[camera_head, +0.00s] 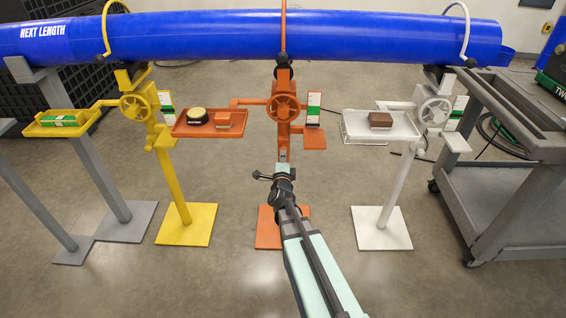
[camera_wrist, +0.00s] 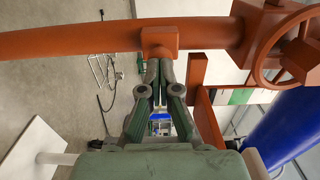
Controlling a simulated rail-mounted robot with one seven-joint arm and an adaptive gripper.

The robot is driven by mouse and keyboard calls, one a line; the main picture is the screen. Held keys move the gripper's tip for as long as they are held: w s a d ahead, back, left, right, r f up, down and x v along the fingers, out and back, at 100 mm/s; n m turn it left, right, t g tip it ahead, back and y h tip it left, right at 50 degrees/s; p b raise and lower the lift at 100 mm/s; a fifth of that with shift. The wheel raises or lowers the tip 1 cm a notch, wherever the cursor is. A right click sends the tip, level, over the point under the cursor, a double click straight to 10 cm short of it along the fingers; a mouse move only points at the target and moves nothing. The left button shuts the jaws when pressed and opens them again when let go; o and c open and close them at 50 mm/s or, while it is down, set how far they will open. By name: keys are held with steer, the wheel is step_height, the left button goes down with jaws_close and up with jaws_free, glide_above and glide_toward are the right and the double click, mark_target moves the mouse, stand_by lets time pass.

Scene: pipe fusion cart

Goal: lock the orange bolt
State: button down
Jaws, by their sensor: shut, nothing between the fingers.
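The orange stand (camera_head: 283,130) is in the middle of the head view, under the blue pipe. In the wrist view its post (camera_wrist: 90,42) runs across the top. A small orange block (camera_wrist: 160,38), which looks like the bolt, sticks out from the post. My gripper (camera_wrist: 158,62) is shut, with its fingertips together right at the block's lower edge. I cannot tell whether they touch it. In the head view my gripper (camera_head: 283,162) is in front of the post, below the orange handwheel (camera_head: 285,106). The bolt is too small to make out there.
The blue pipe (camera_head: 200,36) spans the top. An orange tray (camera_head: 180,131) holds a round item and a block on the left. A yellow stand (camera_head: 172,185) is left, a white stand (camera_head: 395,185) right, and a grey cart (camera_head: 530,190) far right. The floor between stands is clear.

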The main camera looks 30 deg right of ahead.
stand_by(0.3)
steer(key=p+v, duration=0.7)
steer(key=v, duration=0.7)
stand_by(0.6)
